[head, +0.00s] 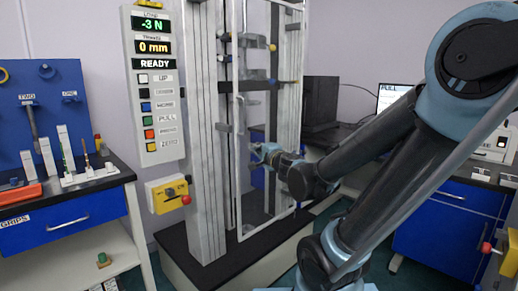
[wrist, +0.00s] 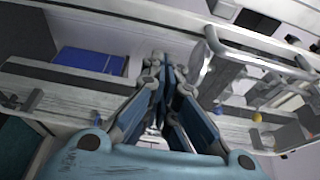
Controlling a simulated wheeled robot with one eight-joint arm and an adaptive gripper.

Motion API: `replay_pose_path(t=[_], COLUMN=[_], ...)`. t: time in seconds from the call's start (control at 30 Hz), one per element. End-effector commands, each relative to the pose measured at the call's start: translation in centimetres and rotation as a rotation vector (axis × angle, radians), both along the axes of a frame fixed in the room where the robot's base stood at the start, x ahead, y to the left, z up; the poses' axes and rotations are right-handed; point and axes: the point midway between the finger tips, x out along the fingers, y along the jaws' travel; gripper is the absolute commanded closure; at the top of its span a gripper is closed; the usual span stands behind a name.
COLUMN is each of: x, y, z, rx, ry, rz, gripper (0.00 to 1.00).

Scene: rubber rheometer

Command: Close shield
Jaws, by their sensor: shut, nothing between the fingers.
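The shield (head: 239,190) is a tall, clear panel in a thin pale frame at the tester's columns. The head view does not clearly show how far it stands open. My gripper (head: 262,152) is at mid-height of the shield, with my arm reaching in from the right. In the wrist view my gripper (wrist: 165,72) has its blue fingers drawn together with nothing held. A pale metal bar handle (wrist: 262,47) lies just right of the fingertips in that view. Whether the fingers touch it or the shield cannot be told.
The tester's control panel (head: 152,90) reads READY, -3 N and 0 mm. A yellow box with a red button (head: 168,194) is below it. Clamps hang between the columns.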

Motion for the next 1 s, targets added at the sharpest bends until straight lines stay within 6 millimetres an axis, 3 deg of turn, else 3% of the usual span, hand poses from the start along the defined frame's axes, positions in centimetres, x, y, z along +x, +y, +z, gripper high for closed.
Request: replay_pose_path(t=[0.5, 1.0], x=[-3.8, -5.5], y=[2.6, 3.7], z=[0.1, 0.1], rx=[0.003, -0.005], ry=[-0.007, -0.012], rz=[0.007, 0.009], gripper=[1.0, 1.0])
